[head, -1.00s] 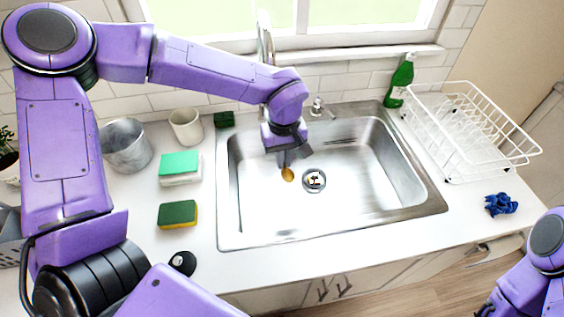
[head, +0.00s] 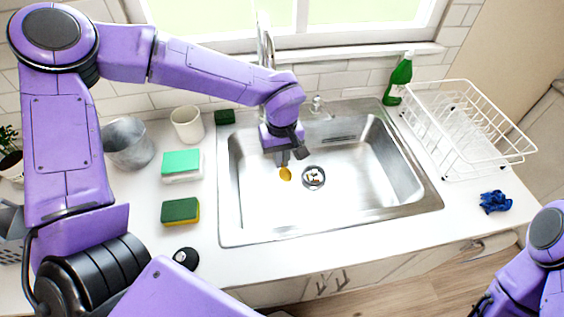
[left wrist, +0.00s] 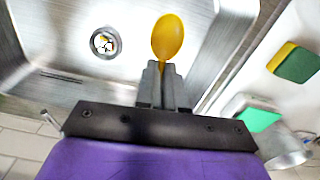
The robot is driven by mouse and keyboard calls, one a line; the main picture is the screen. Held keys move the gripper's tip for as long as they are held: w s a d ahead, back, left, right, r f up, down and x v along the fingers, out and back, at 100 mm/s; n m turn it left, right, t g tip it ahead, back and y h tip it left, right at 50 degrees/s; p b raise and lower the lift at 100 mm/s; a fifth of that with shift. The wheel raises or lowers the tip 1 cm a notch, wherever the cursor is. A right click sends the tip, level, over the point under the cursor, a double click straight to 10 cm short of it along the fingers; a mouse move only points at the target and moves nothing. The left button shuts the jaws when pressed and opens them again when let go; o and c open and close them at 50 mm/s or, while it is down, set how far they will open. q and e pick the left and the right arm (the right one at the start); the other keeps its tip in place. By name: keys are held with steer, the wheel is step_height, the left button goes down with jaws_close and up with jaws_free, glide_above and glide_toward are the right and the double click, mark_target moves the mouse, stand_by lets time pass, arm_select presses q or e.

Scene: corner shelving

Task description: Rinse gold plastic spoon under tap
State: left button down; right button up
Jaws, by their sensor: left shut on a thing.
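The gold spoon (head: 286,174) is held over the sink basin, and its bowl hangs below my left gripper (head: 283,158). In the left wrist view the spoon (left wrist: 168,38) sticks out from between the shut fingers of my left gripper (left wrist: 163,75), with its handle hidden in the grip. The sink (head: 262,222) is a steel basin with a drain (head: 313,178) just right of the spoon. The tap (head: 265,42) rises behind the basin, partly covered by my left arm; I cannot see any water running. Of my right arm, only part shows at the lower right corner; its fingertips cannot be made out.
Left of the sink are a green-and-yellow sponge (head: 180,211), a green-and-white sponge (head: 181,165), a white cup (head: 187,125) and a metal pot (head: 127,145). Right are a green bottle (head: 398,80), a white dish rack (head: 470,130) and a blue cloth (head: 495,201).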

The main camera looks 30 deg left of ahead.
arm_select(q)
steer(key=s+d, duration=0.4)
steer(key=s, duration=0.2)
steer(key=shift+d+p, duration=0.35)
steer(key=shift+p, duration=0.1)
steer(key=shift+s, duration=0.1)
stand_by(0.9)
steer(key=s+d+r+p, duration=0.1)
steer(key=s+d+r, duration=0.2)
steer(key=s+r, duration=0.1)
steer(key=shift+p, duration=0.4)
stand_by(0.3)
